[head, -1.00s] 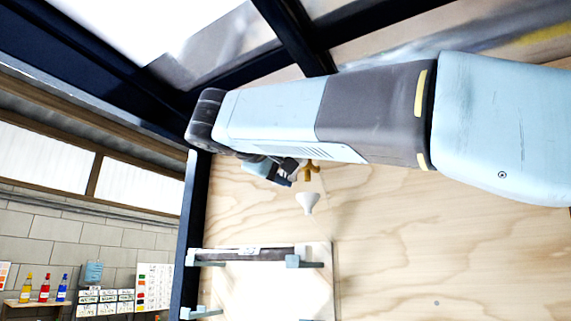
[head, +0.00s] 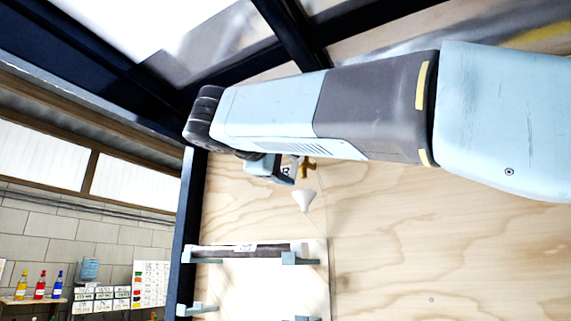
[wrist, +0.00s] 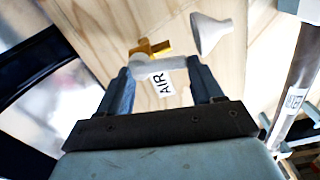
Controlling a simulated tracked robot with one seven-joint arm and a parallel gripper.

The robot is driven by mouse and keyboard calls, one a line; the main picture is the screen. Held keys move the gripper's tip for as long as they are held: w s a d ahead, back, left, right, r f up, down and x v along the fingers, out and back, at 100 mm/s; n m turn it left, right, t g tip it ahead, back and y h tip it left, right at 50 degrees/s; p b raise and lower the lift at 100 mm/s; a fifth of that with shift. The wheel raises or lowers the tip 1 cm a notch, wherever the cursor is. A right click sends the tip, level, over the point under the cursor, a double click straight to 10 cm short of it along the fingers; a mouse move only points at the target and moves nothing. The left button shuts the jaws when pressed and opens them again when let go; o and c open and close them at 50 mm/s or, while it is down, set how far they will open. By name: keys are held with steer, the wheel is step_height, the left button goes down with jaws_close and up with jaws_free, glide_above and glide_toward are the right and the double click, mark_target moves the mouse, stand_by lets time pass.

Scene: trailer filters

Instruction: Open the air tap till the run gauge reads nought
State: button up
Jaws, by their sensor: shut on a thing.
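The air tap has a brass body (wrist: 150,48) and a pale grey bar (wrist: 158,66) in the wrist view. A white tag (wrist: 165,84) reading AIR lies just below the bar. My gripper (wrist: 161,70) has one finger at each end of the bar and is shut on it. In the head view my gripper (head: 286,172) is at the plywood wall, just left of the brass body (head: 307,167), and partly hides the tap. The run gauge cannot be made out in either view.
A white cone (head: 303,200) sticks out just below the tap; it is close to my right finger in the wrist view (wrist: 210,35). A framed pale panel (head: 255,285) is lower on the plywood wall (head: 440,245). A dark post (head: 188,220) stands at left.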

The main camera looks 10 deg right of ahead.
steer(key=o, duration=0.8)
steer(key=shift+w+a+f, duration=0.1)
steer(key=shift+w, duration=0.05)
steer(key=shift+c, duration=0.2)
steer(key=o, duration=0.3)
steer(key=v, duration=1.3)
steer(key=shift+s+a, duration=0.2)
steer(key=shift+s, duration=0.1)
